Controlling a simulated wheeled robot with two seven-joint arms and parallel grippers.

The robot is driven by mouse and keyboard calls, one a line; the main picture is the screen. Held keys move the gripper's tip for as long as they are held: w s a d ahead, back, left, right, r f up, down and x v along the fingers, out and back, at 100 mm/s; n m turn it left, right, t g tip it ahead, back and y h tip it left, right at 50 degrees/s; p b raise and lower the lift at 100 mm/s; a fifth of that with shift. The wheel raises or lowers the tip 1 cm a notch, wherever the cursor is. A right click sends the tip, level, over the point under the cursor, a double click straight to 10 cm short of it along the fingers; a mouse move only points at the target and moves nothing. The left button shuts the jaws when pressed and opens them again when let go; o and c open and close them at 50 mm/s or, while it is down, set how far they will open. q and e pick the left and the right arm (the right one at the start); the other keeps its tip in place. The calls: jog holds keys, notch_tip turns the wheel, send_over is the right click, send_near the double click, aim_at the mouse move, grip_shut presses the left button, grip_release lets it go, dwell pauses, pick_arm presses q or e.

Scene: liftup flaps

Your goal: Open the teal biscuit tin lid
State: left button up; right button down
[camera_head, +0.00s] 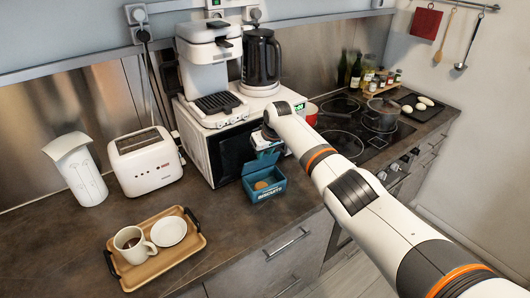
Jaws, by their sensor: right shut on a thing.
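The teal biscuit tin (266,194) stands on the dark counter in front of the microwave, in the middle of the head view. Its lid (262,160) is tilted up at the back, and a brown biscuit shows inside the tin. My right arm reaches in from the lower right. My right gripper (268,148) is at the raised lid and is shut on it; its fingertips are small and partly hidden by the wrist. My left gripper is out of view.
A microwave (231,150) with a coffee machine and black kettle (261,60) on top stands behind the tin. A toaster (145,160), a white jug (75,170) and a tray (184,250) with cup and saucer are left. A hob with a pot (381,115) is right.

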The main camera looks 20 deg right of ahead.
dwell(0.4)
jog(key=c, duration=1.2)
grip_release()
jog(key=shift+o, duration=0.2)
jog(key=shift+r, duration=0.1)
jog(key=b+v, duration=0.2)
jog(key=v, duration=1)
jog(key=shift+s, duration=0.1)
